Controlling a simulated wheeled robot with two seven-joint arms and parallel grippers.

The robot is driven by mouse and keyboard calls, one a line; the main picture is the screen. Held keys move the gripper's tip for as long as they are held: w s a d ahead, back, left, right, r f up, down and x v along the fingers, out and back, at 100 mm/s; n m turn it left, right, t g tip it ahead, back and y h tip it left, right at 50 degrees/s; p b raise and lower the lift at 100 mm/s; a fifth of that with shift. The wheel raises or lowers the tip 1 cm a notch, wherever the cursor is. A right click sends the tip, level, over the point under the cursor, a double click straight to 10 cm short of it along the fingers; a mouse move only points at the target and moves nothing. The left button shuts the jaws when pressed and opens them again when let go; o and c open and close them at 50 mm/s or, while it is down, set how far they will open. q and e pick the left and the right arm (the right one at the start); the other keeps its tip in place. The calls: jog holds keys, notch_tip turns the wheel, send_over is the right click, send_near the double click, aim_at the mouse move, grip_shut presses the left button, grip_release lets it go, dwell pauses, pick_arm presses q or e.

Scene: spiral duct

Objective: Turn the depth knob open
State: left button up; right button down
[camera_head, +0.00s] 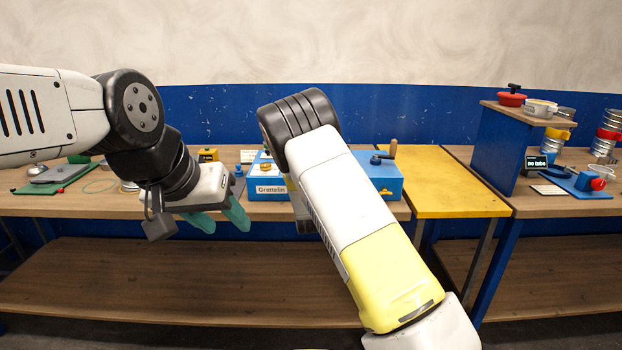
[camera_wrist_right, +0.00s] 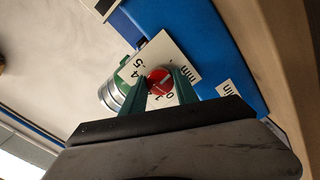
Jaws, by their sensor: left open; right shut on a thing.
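The depth knob (camera_wrist_right: 159,82) is a small red round knob with a white pointer line, on a white dial plate (camera_wrist_right: 182,58) with printed numbers. My right gripper (camera_wrist_right: 165,86) has its green fingers on both sides of the knob and is shut on it in the right wrist view. In the head view my right arm hides this gripper and the knob. The blue machine (camera_head: 268,188) labelled "Grattelin" stands on the bench behind that arm. It also shows in the right wrist view (camera_wrist_right: 215,50). My left gripper (camera_head: 220,219) is open and empty, left of the machine near the bench front.
A metal cylinder with a green part (camera_wrist_right: 112,94) is beside the dial plate. A yellow bench section (camera_head: 450,185) to the right is clear. A green mat (camera_head: 45,184) with a grey item lies at the left. A raised shelf (camera_head: 525,112) with pots stands at the right.

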jog(key=shift+f, duration=0.15)
jog(key=c, duration=0.9)
grip_release()
jog(key=shift+c, duration=0.2)
jog(key=s, duration=0.8)
